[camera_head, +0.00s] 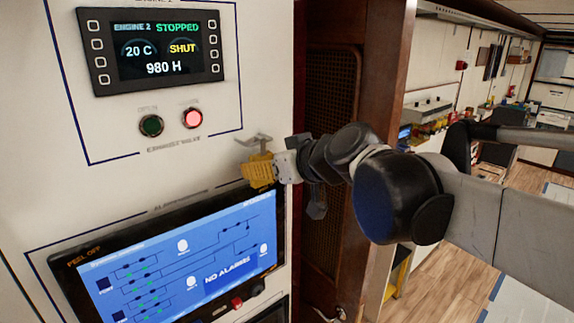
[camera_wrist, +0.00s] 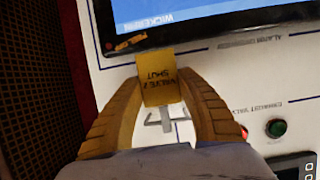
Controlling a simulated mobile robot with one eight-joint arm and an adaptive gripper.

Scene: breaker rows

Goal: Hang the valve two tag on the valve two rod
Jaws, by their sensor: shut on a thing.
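A yellow tag (camera_wrist: 158,92) is between the fingertips of my gripper (camera_wrist: 160,80) in the wrist view. Its dark lettering is upside down there and appears to read VALVE and SHUT; the number is hard to read. A grey metal rod (camera_wrist: 166,116) with short prongs shows between the fingers, close to the tag. In the head view the rod (camera_head: 253,139) sticks out from the white panel below the buttons. My gripper (camera_head: 258,170), with yellow fingers, is just below it. I cannot tell whether the tag touches the rod or hangs on it.
The engine 2 display (camera_head: 155,50) is above, reading STOPPED and SHUT. A green button (camera_head: 151,126) and a lit red button (camera_head: 193,118) are just left of the rod. A blue alarm screen (camera_head: 180,265) is below. A brown wooden door (camera_head: 372,70) stands to the right.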

